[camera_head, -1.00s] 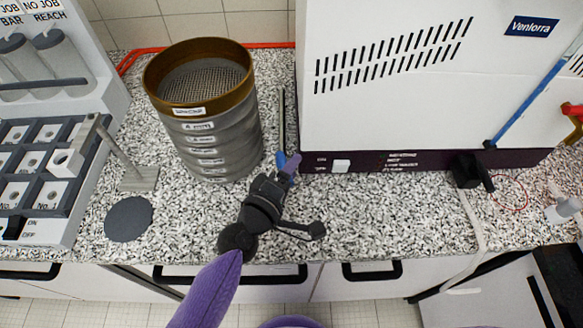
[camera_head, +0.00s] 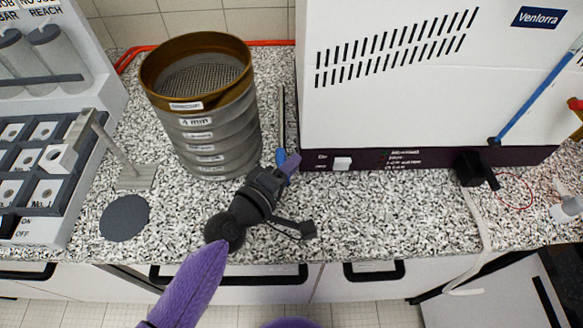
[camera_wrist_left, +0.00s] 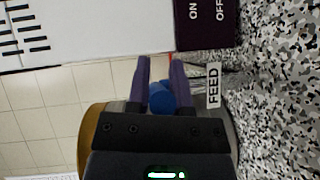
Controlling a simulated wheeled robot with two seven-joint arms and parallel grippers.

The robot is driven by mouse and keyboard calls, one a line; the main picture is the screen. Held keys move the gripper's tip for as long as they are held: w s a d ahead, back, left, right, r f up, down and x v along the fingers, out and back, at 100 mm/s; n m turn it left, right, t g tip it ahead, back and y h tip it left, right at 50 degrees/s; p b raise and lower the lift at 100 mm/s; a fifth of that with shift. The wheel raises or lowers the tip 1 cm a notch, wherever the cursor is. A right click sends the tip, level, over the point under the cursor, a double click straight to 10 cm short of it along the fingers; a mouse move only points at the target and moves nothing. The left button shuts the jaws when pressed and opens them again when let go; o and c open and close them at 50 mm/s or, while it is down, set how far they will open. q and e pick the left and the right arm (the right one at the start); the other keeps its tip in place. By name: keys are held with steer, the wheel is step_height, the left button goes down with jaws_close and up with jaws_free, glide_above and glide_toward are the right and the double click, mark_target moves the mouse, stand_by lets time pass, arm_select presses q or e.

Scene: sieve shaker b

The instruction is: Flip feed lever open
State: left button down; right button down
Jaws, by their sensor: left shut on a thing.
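The feed lever shows as a small blue part (camera_head: 281,157) beside the lower left corner of the white machine, between it and the sieve stack. In the left wrist view its round blue end (camera_wrist_left: 161,98) sits between my two purple fingers, beside a FEED label (camera_wrist_left: 213,86). My left gripper (camera_head: 290,164) is shut on this blue end, and it also shows in the left wrist view (camera_wrist_left: 160,80). The fingers hide part of the lever, and its exact angle is hard to tell. My right gripper is not in view.
The sieve stack (camera_head: 207,137) stands close left of my gripper. The white machine (camera_head: 400,110) with a small white switch (camera_head: 342,163) is on the right. A grey disc (camera_head: 124,218) and a metal stand (camera_head: 137,177) are at left. The speckled counter (camera_head: 390,215) is clear in front of the machine.

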arm_select(q)
steer(key=shift+a+f+m+g+h+b, duration=0.2)
steer(key=shift+f+m+g+h+b, duration=0.2)
steer(key=shift+m+h+b, duration=0.15)
steer(key=shift+s+r+m+g+h, duration=0.1)
steer(key=shift+r+m+g+h, duration=0.1)
steer(key=shift+m+g+h, duration=0.1)
steer(key=shift+r, duration=0.15)
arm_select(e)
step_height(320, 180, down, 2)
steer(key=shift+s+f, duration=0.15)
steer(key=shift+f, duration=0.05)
arm_select(q)
steer(key=c, duration=0.5)
jaws_free()
steer(key=shift+c, duration=0.2)
steer(key=b+v, duration=0.1)
steer(key=v, duration=0.9)
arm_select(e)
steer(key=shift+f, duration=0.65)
